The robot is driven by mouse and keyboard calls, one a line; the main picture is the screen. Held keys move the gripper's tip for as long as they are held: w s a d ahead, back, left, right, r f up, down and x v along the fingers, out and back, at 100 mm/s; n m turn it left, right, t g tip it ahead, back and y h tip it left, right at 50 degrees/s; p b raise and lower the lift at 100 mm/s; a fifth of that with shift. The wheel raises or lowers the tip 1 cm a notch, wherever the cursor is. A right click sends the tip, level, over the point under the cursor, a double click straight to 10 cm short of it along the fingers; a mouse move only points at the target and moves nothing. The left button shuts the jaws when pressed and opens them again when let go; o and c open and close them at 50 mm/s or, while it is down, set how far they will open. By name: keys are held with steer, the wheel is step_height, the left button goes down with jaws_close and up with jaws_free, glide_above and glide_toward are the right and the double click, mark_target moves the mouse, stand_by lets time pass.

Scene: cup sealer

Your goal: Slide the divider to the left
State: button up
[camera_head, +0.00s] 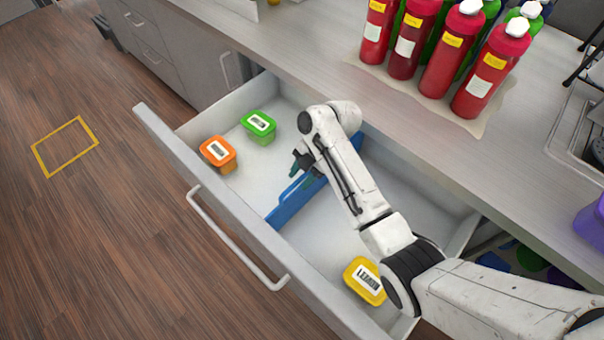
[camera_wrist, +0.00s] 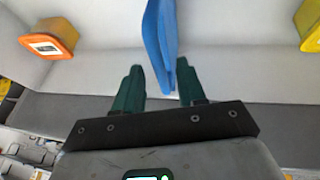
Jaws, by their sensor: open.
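The blue divider (camera_head: 291,200) stands across the open white drawer (camera_head: 409,198), between the orange and green tubs on the left and the yellow tub on the right. My arm passes over it and hides part of it. My gripper (camera_head: 303,163) is inside the drawer at the divider, on its left side in the head view. In the wrist view the divider (camera_wrist: 160,40) reaches down between the two dark green fingers of my gripper (camera_wrist: 158,80), nearer the right finger. The fingers are apart. I cannot tell whether either touches the divider.
An orange tub (camera_head: 218,153) and a green tub (camera_head: 259,126) stand in the left compartment. A yellow tub (camera_head: 365,281) is in the right compartment near the front. Several red bottles (camera_head: 440,60) stand on the counter behind. The drawer front has a handle (camera_head: 236,245).

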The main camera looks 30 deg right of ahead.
steer(key=shift+c, duration=0.5)
jaws_close()
